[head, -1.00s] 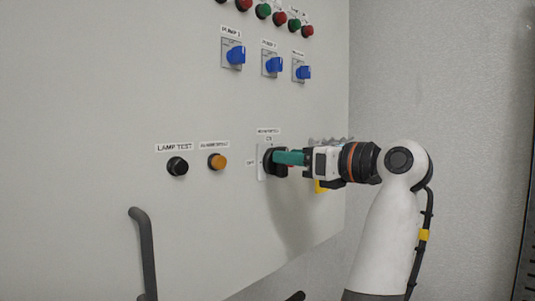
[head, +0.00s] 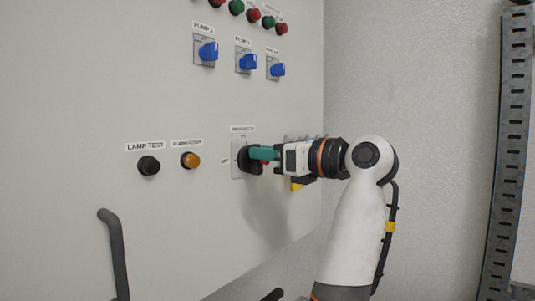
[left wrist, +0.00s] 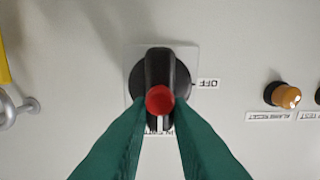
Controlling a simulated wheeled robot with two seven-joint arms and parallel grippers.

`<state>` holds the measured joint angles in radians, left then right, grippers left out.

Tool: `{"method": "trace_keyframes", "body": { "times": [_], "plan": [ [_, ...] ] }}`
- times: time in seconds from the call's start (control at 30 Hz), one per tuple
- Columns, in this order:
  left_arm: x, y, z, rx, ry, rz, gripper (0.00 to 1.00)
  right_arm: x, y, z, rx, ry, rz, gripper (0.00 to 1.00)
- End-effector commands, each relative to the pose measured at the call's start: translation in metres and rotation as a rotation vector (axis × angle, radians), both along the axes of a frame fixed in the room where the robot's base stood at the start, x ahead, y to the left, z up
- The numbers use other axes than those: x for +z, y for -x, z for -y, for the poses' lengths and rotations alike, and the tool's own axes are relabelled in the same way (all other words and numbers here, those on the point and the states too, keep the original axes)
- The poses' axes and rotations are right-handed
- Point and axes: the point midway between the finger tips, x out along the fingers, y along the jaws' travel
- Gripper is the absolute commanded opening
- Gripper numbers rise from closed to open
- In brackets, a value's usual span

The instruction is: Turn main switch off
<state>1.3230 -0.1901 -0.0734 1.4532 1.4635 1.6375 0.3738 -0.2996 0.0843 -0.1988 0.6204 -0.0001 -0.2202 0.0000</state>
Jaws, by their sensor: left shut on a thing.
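The main switch (head: 244,159) is a black rotary knob on a pale square plate on the cabinet front, with ON marked above it and OFF to its left. In the left wrist view, which shows the panel upside down, the knob's grip bar (left wrist: 160,66) stands upright, in line with the ON side. The OFF label (left wrist: 208,84) is to its right. A red round spot shows at the bar's front. My left gripper (head: 262,153) has its green fingers (left wrist: 159,112) on both sides of the bar, shut on it. My right gripper is not in view.
A black lamp test button (head: 148,166) and an orange button (head: 190,160) sit left of the switch. Blue pump switches (head: 207,52) are above. A dark handle (head: 115,255) sticks out at lower left. A metal slotted post (head: 506,150) stands at right.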

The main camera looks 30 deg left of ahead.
Motion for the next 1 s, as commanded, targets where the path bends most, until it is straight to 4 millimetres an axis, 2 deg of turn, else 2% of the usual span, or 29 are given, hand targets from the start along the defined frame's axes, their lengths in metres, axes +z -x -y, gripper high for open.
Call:
{"method": "trace_keyframes", "body": {
  "times": [0.37,1.0],
  "plan": [
    [-0.003,0.003,0.000,-0.002,0.019,0.216,0.00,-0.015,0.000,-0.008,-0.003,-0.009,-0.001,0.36],
    [-0.007,0.011,-0.001,-0.002,0.065,0.820,0.00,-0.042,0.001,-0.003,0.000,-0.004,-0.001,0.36]
  ]
}}
